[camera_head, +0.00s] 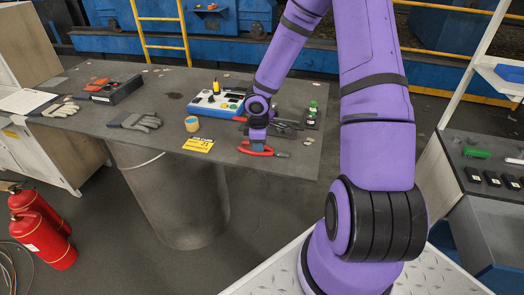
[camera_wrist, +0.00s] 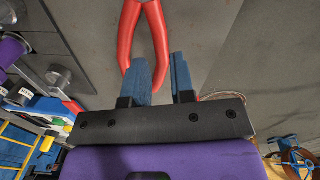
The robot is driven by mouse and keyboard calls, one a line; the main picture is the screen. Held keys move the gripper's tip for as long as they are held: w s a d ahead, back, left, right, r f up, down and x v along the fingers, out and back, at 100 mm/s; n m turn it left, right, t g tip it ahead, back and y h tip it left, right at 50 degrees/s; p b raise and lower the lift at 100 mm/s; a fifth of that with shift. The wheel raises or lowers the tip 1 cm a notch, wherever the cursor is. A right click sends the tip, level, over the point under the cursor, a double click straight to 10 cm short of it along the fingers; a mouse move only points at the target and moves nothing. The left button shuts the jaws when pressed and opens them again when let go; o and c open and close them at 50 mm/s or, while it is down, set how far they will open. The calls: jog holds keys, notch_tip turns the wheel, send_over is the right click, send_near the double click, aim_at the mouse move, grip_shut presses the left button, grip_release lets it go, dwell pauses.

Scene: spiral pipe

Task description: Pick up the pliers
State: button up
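The pliers (camera_head: 262,152) have red handles and a dark head, and they are at the front edge of the grey table in the head view. My gripper (camera_head: 257,146) is low over them, pointing down. In the wrist view the red handles (camera_wrist: 158,35) spread towards my gripper (camera_wrist: 165,75). One handle runs into the narrow gap between the two blue fingers. The other handle's end is at the left finger, partly hidden. The pliers' head is out of the wrist view. I cannot tell whether the fingers press on the handle.
Red fire extinguishers (camera_head: 42,240) stand on the floor at left.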

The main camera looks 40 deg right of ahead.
jog(key=shift+w+f, duration=0.1)
jog(key=shift+f, duration=1.35)
grip_shut()
jog(key=shift+r, duration=0.15)
